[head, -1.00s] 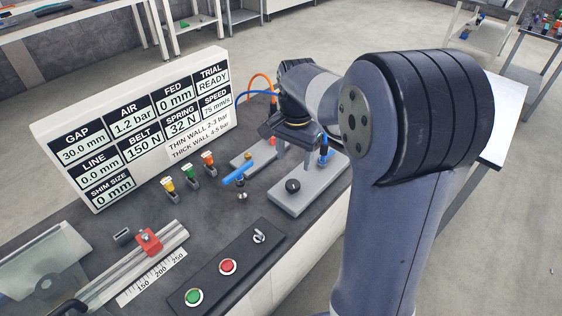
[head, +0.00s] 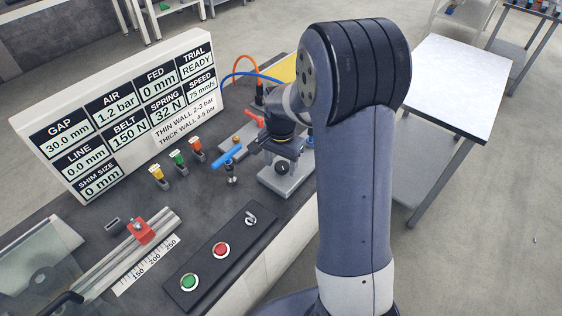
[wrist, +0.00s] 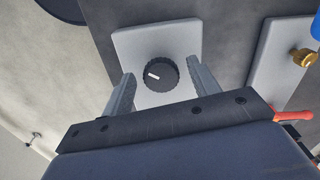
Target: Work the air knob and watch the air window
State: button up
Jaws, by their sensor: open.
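The air knob (head: 283,167) is a round black knob on a light grey block (head: 290,187) on the bench. In the wrist view the knob (wrist: 163,64) shows a white pointer mark facing left. My gripper (wrist: 160,80) is open, with one finger on each side of the knob in that view. I cannot tell how far above the knob the fingertips are, and no contact shows. In the head view my wrist hides most of the fingers. The air window (head: 118,104) on the white display board reads 1.2 bar.
A blue-handled valve (head: 230,158) stands left of the knob block. A plate with a brass fitting (wrist: 304,57) lies beside it. Red (head: 221,250) and green (head: 189,282) buttons are on a black panel in front. A white table (head: 455,85) is at right.

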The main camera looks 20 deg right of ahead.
jog(key=c, duration=1)
jog(key=shift+n, duration=0.4)
jog(key=n+b, duration=0.1)
jog(key=n, duration=0.4)
jog(key=shift+d+n, duration=0.15)
jog(key=shift+n, duration=0.15)
jog(key=n, duration=0.6)
jog(key=shift+d+n, duration=0.15)
jog(key=shift+n, duration=0.25)
jog(key=o, duration=1)
